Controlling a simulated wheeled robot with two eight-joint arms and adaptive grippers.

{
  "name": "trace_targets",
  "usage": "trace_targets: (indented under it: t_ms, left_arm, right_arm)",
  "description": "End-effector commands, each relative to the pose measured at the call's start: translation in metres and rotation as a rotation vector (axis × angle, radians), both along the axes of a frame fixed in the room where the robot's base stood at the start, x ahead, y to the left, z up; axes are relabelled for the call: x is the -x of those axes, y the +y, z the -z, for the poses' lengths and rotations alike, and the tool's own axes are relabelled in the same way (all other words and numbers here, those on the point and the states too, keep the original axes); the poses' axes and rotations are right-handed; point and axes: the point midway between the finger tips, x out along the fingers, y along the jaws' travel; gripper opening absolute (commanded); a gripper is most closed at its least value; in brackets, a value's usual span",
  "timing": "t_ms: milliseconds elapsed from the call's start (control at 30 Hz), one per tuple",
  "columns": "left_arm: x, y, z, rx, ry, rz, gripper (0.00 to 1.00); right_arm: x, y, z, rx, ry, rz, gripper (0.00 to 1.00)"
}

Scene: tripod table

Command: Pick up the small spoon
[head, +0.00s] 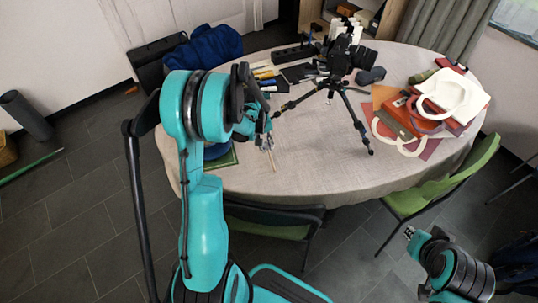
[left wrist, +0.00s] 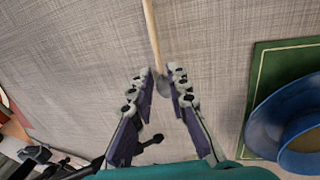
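The small spoon lies on the grey tablecloth; in the left wrist view its pale handle (left wrist: 151,32) runs up to the top edge and its darker grey bowl (left wrist: 161,84) is nearer me. My left gripper (left wrist: 159,73) is open, with one finger on each side of the bowl end and gaps visible on both sides. In the head view the spoon (head: 271,160) shows as a thin stick just beyond my left gripper (head: 265,143), near the table's front edge. My right gripper (head: 409,233) is at lower right, away from the table; its fingers are too small to judge.
A blue bowl-like object (left wrist: 282,120) on a green mat (left wrist: 292,57) lies right of the spoon. A camera on a black tripod (head: 336,85) stands mid-table, with bags and books (head: 425,108) to its right. A green chair (head: 440,186) stands at the right edge.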

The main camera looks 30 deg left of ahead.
Motion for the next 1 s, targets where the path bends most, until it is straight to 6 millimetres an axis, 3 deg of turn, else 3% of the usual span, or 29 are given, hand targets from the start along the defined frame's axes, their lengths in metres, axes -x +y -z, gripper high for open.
trace_targets:
  t_ms: [100, 233, 433, 500, 1000]
  left_arm:
    - [-0.004, -0.003, 0.024, 0.0, 0.0, 0.001, 0.16]
    - [-0.006, -0.005, 0.036, 0.0, 0.0, 0.001, 0.16]
    - [-0.006, -0.005, 0.035, 0.0, 0.0, 0.001, 0.16]
    - [-0.006, -0.005, 0.035, 0.0, 0.0, 0.001, 0.0]
    - [-0.006, -0.005, 0.03, -0.001, -0.001, 0.001, 0.0]
  right_arm:
    - [0.0, 0.0, 0.015, 0.0, 0.0, 0.0, 0.14]
    - [0.0, 0.0, 0.019, 0.0, 0.0, 0.0, 0.14]
    - [0.0, 0.0, 0.018, 0.0, 0.0, 0.0, 0.14]
    - [0.0, 0.0, 0.018, 0.0, 0.0, 0.0, 0.14]
    - [0.0, 0.0, 0.015, 0.0, 0.0, 0.0, 0.14]
